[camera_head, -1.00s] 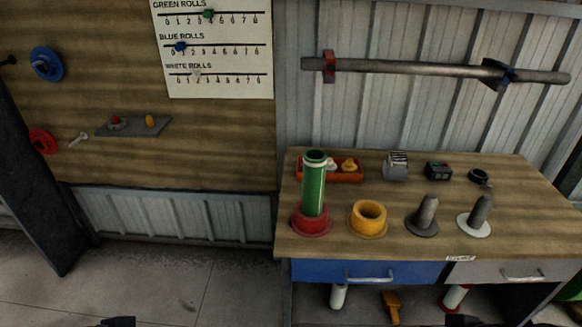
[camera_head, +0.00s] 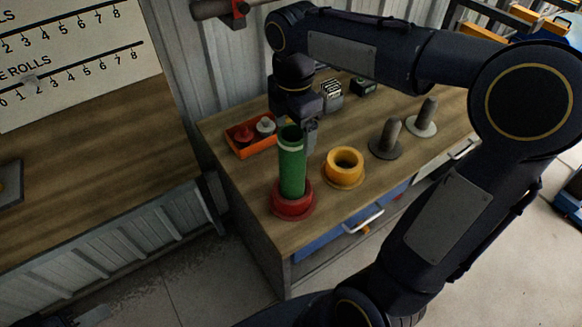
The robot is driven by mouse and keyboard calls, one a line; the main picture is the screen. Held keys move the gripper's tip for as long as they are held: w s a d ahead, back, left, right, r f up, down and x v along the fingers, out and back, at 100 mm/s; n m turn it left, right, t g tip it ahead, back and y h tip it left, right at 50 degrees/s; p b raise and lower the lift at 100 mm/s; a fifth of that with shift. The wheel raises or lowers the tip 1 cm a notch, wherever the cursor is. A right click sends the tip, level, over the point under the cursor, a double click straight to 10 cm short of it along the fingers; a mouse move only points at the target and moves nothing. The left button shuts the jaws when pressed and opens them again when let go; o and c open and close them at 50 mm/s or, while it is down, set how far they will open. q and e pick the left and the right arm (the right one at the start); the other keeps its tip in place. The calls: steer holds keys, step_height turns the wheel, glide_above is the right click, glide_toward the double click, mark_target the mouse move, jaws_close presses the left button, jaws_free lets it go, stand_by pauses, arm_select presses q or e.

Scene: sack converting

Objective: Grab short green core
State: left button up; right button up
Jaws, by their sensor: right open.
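The green core (camera_head: 292,165) is a green tube with a pale band near its top. It stands upright in a red flanged base (camera_head: 293,201) on the workbench. My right gripper (camera_head: 303,132) points down at the core's upper end, just behind it and to its right. Its jaws are open, but the core hides part of them, and I cannot tell whether they touch it. A dark shape at the lower left edge may be part of my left gripper (camera_head: 72,318); its jaws cannot be made out.
An orange tray (camera_head: 244,149) with small parts lies left of the core. A yellow ring (camera_head: 344,164) and two grey pegs on discs (camera_head: 387,140) (camera_head: 424,118) stand to the right. The wooden workbench (camera_head: 240,181) is clear at its front left corner.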

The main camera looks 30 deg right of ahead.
glide_above(292, 172)
steer(key=w+d, duration=0.2)
steer(key=w, duration=0.1)
step_height(292, 172, down, 5)
steer(key=shift+s+a+f, duration=0.15)
steer(key=shift+c, duration=0.3)
steer(key=c, duration=1.6)
